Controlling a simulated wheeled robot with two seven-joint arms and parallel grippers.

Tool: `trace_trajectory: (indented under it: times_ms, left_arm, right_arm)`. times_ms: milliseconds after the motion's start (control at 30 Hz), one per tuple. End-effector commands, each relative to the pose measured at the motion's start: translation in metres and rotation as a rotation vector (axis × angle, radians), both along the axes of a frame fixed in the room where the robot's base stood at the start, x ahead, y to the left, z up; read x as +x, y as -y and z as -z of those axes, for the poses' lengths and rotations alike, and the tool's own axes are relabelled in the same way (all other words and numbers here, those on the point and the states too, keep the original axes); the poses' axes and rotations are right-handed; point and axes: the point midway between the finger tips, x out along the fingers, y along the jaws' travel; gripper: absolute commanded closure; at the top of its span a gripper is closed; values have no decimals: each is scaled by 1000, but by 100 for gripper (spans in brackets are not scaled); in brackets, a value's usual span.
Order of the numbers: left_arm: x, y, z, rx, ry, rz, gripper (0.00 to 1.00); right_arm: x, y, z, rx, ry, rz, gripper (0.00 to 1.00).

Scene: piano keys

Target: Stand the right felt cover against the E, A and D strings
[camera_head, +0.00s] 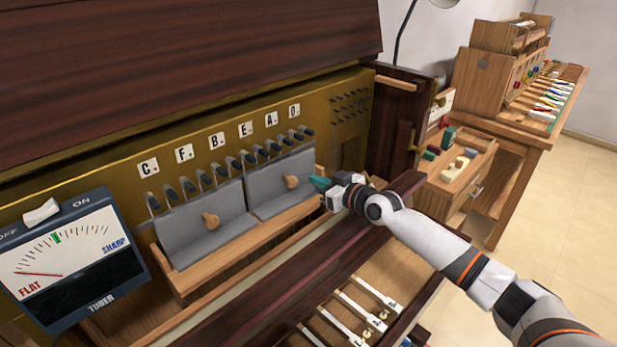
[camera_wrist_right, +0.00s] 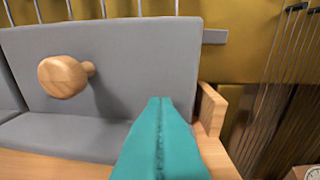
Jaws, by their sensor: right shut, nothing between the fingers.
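The right felt cover (camera_head: 272,172) is a grey panel with a round wooden knob. It stands upright or leans slightly back below the E, A and D labels (camera_head: 270,119), in front of the strings. It fills much of the right wrist view (camera_wrist_right: 140,60), with its knob (camera_wrist_right: 64,76) at left. My right gripper (camera_head: 319,184) has teal fingers, shut and empty, just right of the knob and apart from it. The closed fingertips (camera_wrist_right: 160,104) show before the cover's lower right part. Whether they touch it, I cannot tell. My left gripper is out of view.
The left felt cover (camera_head: 188,228) stands beside it below C, F and B. A wooden tray rim (camera_head: 235,248) runs below both covers. The tuner (camera_head: 72,262) is at far left, the keys (camera_head: 350,305) in front. A side bench (camera_head: 475,165) stands at right.

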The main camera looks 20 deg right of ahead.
Motion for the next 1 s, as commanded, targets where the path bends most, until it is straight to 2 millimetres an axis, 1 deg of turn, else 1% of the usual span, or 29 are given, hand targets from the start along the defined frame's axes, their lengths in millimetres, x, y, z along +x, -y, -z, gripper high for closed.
trace_trajectory:
  times_ms: [833, 1000]
  left_arm:
    - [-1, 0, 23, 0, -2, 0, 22]
    - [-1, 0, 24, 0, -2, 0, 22]
  right_arm:
    - [28, -10, 1, 0, 1, 0, 100]
    - [31, -11, 0, 0, -1, 1, 100]
